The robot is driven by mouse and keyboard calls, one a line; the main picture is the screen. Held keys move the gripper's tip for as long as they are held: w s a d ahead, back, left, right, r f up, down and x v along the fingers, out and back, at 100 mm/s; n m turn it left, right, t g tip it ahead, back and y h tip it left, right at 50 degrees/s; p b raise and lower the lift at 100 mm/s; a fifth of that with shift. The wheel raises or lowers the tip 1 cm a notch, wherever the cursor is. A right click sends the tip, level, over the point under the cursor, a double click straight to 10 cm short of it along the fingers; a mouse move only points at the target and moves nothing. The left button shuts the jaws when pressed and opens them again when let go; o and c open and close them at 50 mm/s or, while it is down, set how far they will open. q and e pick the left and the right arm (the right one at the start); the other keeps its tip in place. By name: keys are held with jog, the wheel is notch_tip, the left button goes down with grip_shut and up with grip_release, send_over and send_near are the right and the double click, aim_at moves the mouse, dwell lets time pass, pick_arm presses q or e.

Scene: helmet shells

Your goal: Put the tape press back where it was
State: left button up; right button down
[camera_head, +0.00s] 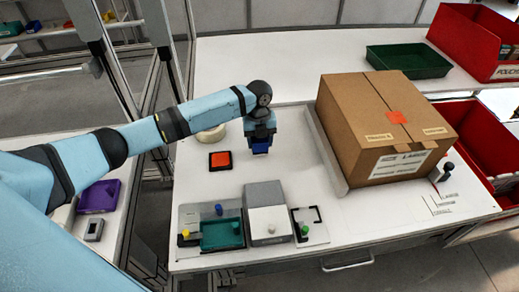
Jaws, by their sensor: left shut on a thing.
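My left gripper (260,139) points down above the white table, left of the big carton. It is shut on a small dark blue block (261,148), which I take to be the tape press. The fingers hide its upper part. I cannot tell whether its underside touches the table. My right gripper is not in view.
An orange pad in a black frame (220,160) and a cream ring (211,134) lie left of the gripper. A taped carton (372,128) stands at right. A grey box (266,205) and a fixture with a green tray (221,234) stand in front. Red bins (481,137) are far right.

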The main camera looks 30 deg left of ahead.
aim_at(260, 150)
pick_arm(q)
jog(key=shift+f, duration=2.15)
jog(key=o, duration=0.8)
jog(key=shift+f, duration=0.1)
jog(key=shift+o, duration=0.2)
jog(key=r, duration=0.8)
jog(key=w+a+r, duration=0.1)
jog(key=r, duration=0.3)
jog(key=shift+r, duration=0.1)
jog(key=shift+w, duration=0.1)
